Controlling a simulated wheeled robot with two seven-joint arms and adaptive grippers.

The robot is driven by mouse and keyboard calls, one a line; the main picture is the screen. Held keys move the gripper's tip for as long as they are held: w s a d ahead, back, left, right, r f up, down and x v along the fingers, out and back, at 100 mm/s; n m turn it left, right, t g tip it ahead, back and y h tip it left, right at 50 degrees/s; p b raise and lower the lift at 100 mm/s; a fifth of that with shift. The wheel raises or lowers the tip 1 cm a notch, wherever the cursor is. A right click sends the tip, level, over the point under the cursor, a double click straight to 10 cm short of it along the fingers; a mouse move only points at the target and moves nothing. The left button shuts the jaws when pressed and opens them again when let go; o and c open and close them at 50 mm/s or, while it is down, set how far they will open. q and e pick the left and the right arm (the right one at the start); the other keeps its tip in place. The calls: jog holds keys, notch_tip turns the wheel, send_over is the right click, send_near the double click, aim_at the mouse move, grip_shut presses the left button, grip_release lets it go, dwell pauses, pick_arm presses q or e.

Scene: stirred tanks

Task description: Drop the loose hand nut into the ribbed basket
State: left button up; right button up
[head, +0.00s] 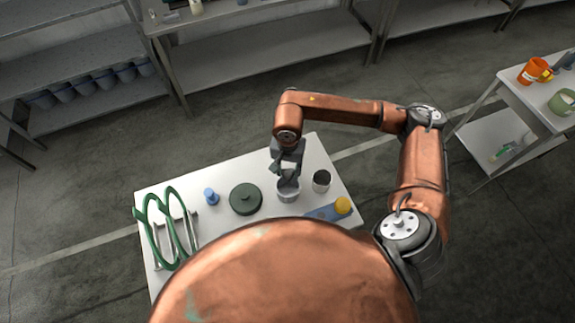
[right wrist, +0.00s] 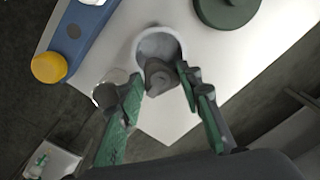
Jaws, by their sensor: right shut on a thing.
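My right gripper (head: 287,178) points down over a round grey-white container (head: 288,195), which I take to be the ribbed basket; its ribs cannot be made out. In the right wrist view the gripper (right wrist: 160,78) is shut on a small dark grey piece, the hand nut (right wrist: 158,76). The nut is over the near part of the mouth of the basket (right wrist: 147,42). Whether the nut is above the rim or dips inside is hard to tell. My left gripper is not in view.
A dark green lid (head: 245,199), a blue piece (head: 210,196) and green rings (head: 152,222) stand left. A blue block with a yellow knob (head: 342,205) lies in front.

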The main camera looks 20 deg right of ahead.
jog(key=shift+s+a+r+m+p, duration=0.15)
jog(key=shift+m+p, duration=0.2)
jog(key=shift+m, duration=0.25)
jog(key=shift+f+m, duration=0.25)
jog(key=shift+m, duration=0.15)
jog(key=shift+f, duration=1)
jog(key=shift+f+b, duration=0.4)
jog(key=shift+f, duration=0.25)
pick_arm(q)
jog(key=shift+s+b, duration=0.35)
pick_arm(e)
notch_tip(320, 180, down, 2)
jog(key=shift+f, duration=0.1)
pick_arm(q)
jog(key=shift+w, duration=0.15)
